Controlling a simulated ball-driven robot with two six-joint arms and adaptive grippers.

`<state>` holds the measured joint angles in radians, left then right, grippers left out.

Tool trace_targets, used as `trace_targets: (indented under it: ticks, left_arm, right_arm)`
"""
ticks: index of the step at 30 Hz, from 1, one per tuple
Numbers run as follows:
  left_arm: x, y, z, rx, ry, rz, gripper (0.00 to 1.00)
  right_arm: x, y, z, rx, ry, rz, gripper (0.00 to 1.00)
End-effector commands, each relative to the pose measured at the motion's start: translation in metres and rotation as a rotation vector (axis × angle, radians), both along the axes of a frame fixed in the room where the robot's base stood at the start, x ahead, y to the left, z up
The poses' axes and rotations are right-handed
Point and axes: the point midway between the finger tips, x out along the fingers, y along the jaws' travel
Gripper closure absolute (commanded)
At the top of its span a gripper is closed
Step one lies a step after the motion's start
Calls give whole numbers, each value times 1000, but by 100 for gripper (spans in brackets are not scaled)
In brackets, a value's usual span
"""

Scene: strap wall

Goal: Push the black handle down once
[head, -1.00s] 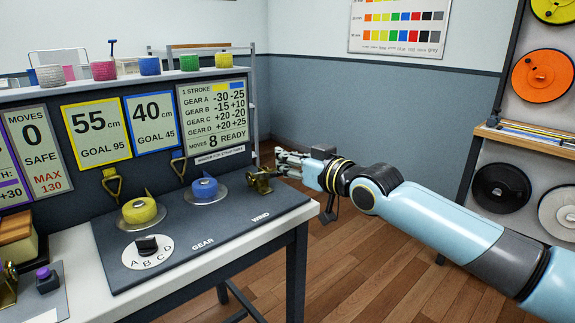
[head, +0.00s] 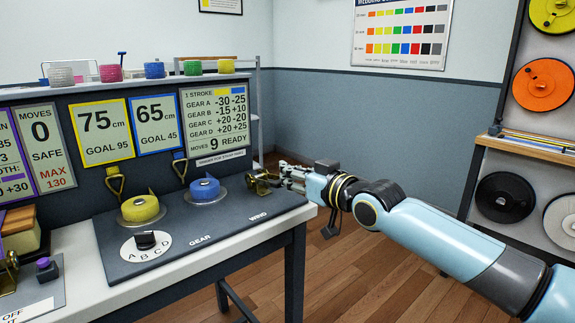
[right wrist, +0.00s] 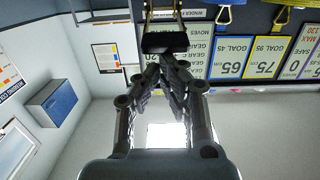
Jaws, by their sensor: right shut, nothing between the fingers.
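The black handle (right wrist: 165,42) is a short dark bar on a brass lever, seen at the top of the right wrist view. In the head view the brass lever (head: 262,182) is at the right end of the dark panel, beside the word WIND; its handle is mostly hidden there by my fingers. My right gripper (head: 287,175) is shut and empty, with its fingertips right at the handle. In the right wrist view the fingers (right wrist: 168,68) meet close to the bar's underside; I cannot tell whether they touch. My left gripper is out of view.
Yellow (head: 139,209) and blue (head: 204,189) spools and a black gear selector (head: 145,240) are on the panel. Boards behind read 75 cm, 65 cm and 9 READY. A white shelf with several spools stands behind. The floor right of the table is clear.

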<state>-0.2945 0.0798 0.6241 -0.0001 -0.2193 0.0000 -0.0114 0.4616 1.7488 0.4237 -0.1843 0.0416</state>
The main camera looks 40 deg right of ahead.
Motion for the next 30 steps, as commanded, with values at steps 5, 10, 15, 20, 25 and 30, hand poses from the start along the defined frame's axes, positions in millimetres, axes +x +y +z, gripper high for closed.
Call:
trace_targets:
  ticks: [5,10,15,20,25,30]
  left_arm:
    - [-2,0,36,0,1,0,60]
    - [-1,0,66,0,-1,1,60]
    - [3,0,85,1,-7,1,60]
    - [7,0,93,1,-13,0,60]
    - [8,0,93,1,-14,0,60]
    - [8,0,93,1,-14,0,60]
  right_arm:
    - [-19,-4,23,-5,-4,-3,100]
    - [-52,-6,19,-2,-11,-2,100]
    - [-74,-7,12,0,-14,-1,100]
    - [-89,-8,5,-1,-15,-1,100]
    - [-93,-8,3,-2,-18,-1,100]
    - [-93,-8,3,-2,-18,-1,100]
